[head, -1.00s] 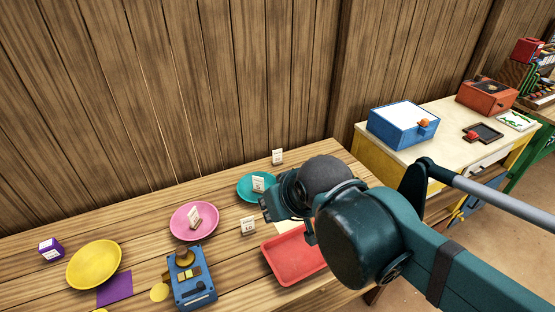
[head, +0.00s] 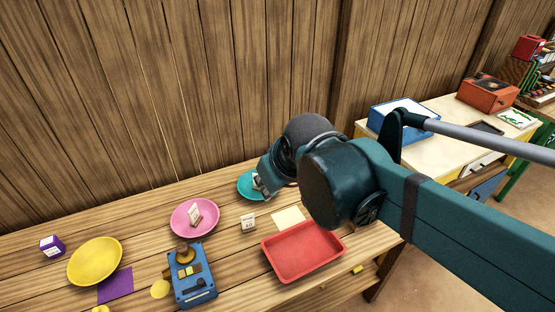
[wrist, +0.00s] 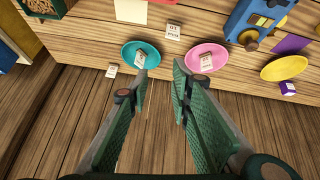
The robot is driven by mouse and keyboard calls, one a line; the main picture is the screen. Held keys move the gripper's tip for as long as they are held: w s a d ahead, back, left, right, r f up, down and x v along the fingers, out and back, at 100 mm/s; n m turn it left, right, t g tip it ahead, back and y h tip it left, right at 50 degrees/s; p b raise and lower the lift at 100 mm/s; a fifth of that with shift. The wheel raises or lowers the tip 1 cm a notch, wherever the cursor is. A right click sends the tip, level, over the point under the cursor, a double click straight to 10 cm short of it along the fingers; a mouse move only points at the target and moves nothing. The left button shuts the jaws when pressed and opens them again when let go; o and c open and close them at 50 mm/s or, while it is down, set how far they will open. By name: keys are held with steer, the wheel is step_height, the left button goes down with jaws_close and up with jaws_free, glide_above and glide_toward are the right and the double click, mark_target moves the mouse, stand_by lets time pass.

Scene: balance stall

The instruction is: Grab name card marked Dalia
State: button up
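Several small white name cards are in view; their lettering is too small to tell which is marked Dalia. One is on the teal plate (head: 244,190), by my gripper, and shows in the wrist view (wrist: 140,58). Another card (head: 195,211) is on the pink plate (head: 181,220). A third card (head: 248,222) stands on the table between the plates and the red tray. A fourth card (wrist: 112,70) is near the table's wall-side edge; my arm hides it in the head view. My gripper (wrist: 160,74) is open and empty, its fingertips near the teal plate.
The red tray (head: 302,262) and a cream square (head: 289,217) lie to the right. A blue device (head: 192,285), a yellow plate (head: 93,263) and a purple box (head: 53,245) lie to the left. The plank wall (head: 170,90) rises behind the table.

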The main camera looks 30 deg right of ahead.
steer(key=w+d+f+n+g+h, duration=0.15)
steer(key=w+d+n, duration=0.3)
steer(key=w, duration=0.95)
steer(key=w+d+n+g, duration=0.2)
steer(key=w+d+n, duration=0.3)
steer(key=w, duration=0.9)
steer(key=w+d+f+n+g, duration=0.1)
steer(key=w+d+f+n, duration=0.1)
steer(key=w+d+f, duration=0.2)
steer(key=w+d+f+n+g, duration=0.1)
steer(key=w+d+f+n, duration=0.1)
steer(key=w+d+f, duration=0.3)
steer(key=w+d+f+n+g, duration=0.1)
steer(key=w+d+f, duration=0.4)
steer(key=w+f, duration=0.5)
steer(key=shift+w+d+f+n, duration=0.15)
steer(key=shift+f+n, duration=0.2)
steer(key=shift+f, duration=0.9)
steer(key=shift+w+d+f+n, duration=0.1)
steer(key=shift+f+n, duration=0.2)
steer(key=shift+f, duration=0.9)
steer(key=shift+d+f, duration=0.15)
steer(key=shift+f, duration=1.1)
steer(key=shift+f, duration=0.1)
